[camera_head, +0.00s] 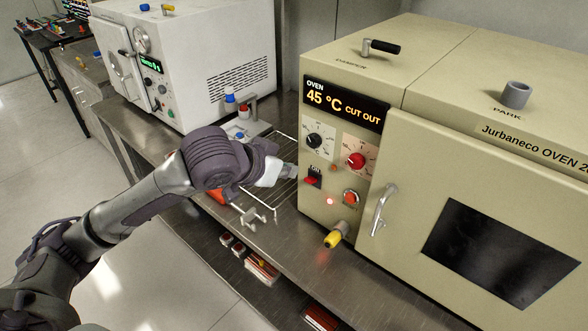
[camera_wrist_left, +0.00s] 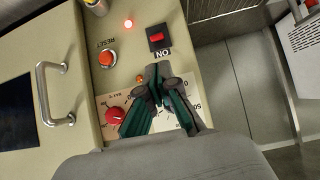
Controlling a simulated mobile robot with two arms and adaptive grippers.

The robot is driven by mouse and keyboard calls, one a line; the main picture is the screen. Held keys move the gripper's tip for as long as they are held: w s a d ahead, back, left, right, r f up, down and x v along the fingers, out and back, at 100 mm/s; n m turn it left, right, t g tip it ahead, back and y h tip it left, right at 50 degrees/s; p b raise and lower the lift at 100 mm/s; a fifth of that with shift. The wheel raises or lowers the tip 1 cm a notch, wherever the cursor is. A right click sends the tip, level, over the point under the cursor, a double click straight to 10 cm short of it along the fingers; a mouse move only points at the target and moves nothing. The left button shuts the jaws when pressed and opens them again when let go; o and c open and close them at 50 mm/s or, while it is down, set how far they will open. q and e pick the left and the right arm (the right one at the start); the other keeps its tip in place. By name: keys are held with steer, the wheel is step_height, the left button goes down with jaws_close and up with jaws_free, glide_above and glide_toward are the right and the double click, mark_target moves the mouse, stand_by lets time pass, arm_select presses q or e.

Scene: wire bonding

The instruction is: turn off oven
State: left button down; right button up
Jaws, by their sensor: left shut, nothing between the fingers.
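The beige oven (camera_head: 345,60) stands at the right of the head view, its display (camera_head: 343,104) reading "45 °C CUT OUT". A red rocker switch (camera_head: 312,181) is low on its control panel; it also shows in the left wrist view (camera_wrist_left: 158,39), marked ON. My left gripper (camera_head: 288,171) is shut and empty, just left of the panel. In the left wrist view its closed fingertips (camera_wrist_left: 158,72) point toward the switch, appearing a little short of it.
An orange reset button (camera_head: 351,198), a red knob (camera_head: 356,160) and a black knob (camera_head: 315,141) are close by on the panel. A yellow-ended fitting (camera_head: 335,236) and the door handle (camera_head: 382,209) stick out. A wire rack (camera_head: 283,185) lies on the steel bench; a white oven (camera_head: 205,50) stands behind.

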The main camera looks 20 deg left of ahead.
mark_target(315, 174)
arm_select(q)
steer(key=x, duration=0.8)
steer(key=shift+w+f+p, duration=0.2)
steer(key=shift+p, duration=0.1)
